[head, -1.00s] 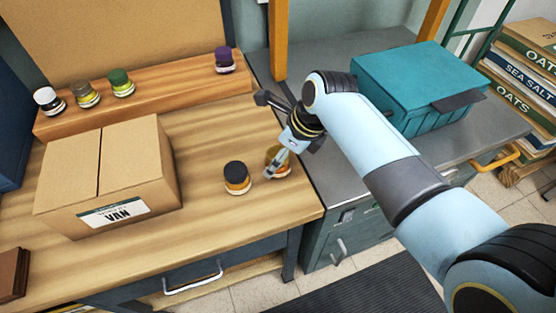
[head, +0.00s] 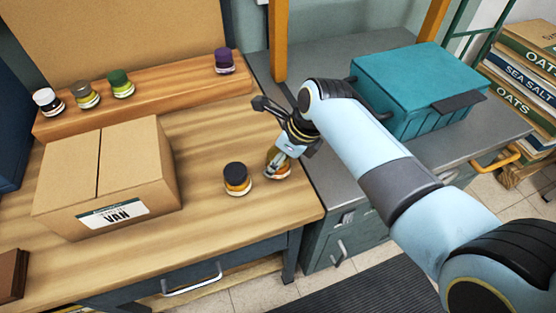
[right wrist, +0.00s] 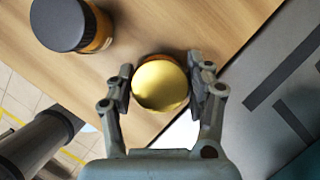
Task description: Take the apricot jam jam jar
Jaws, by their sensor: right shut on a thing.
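A jar with a gold lid (right wrist: 160,86) stands on the wooden table near its right edge. In the head view the jar (head: 284,173) is partly hidden by my right gripper (head: 277,160). In the right wrist view my right gripper (right wrist: 160,77) has a finger on each side of this jar and is shut on it from above. Its label cannot be read. A second jar, with a dark lid and orange contents (head: 237,186), stands just left of it; it also shows in the right wrist view (right wrist: 62,24). My left gripper is not in view.
A cardboard box (head: 150,165) stands on the table's left part. Several jars, one with a purple lid (head: 224,60), stand on a raised wooden shelf (head: 170,84) behind. A teal crate (head: 410,75) sits on the grey counter to the right.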

